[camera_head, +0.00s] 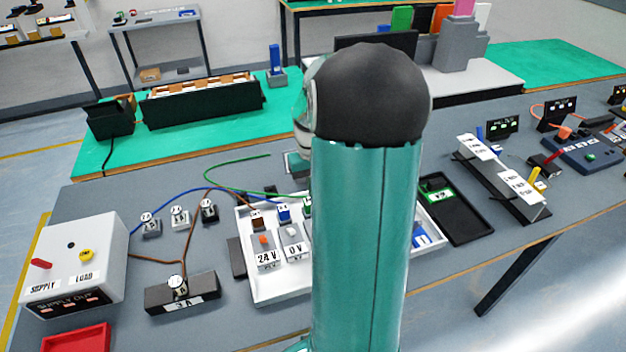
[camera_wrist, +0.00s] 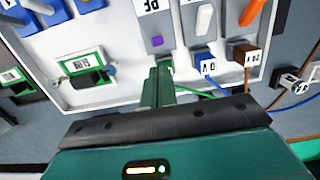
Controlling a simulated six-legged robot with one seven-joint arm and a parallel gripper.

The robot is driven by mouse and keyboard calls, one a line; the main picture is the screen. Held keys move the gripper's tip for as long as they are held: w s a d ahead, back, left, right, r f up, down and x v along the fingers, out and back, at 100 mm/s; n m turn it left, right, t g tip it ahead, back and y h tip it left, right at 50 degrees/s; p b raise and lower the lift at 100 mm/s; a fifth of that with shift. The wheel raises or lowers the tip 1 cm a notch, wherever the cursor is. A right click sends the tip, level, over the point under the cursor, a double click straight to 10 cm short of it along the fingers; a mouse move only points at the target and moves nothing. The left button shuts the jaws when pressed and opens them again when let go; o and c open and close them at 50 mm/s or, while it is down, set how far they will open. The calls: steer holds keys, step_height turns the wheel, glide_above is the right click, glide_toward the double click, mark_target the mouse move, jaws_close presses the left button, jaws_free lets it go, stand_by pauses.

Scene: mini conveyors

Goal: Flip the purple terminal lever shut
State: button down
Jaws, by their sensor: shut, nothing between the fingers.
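The purple terminal lever (camera_wrist: 157,41) shows as a small purple piece on a grey terminal block (camera_wrist: 156,20) marked PE in the wrist view. My gripper (camera_wrist: 160,74) is shut and empty, with its green fingertips just below the purple lever in the picture. Whether they touch the block is unclear. A green wire (camera_wrist: 188,92) runs beside the fingers, and its end is partly hidden by them. In the head view my arm hides the purple lever and my fingertips.
Neighbouring terminals carry a white lever (camera_wrist: 205,19) and an orange lever (camera_wrist: 252,12). A blue connector (camera_wrist: 204,63) and a brown connector (camera_wrist: 243,54) sit close right of my fingers. The white tray (camera_head: 285,293) holds the terminals. A black tray (camera_head: 466,222) lies right.

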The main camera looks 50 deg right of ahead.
steer(key=f, duration=0.5)
steer(key=shift+s+a+f, duration=0.15)
steer(key=shift+s+f, duration=0.05)
steer(key=shift+s, duration=0.05)
stand_by(0.3)
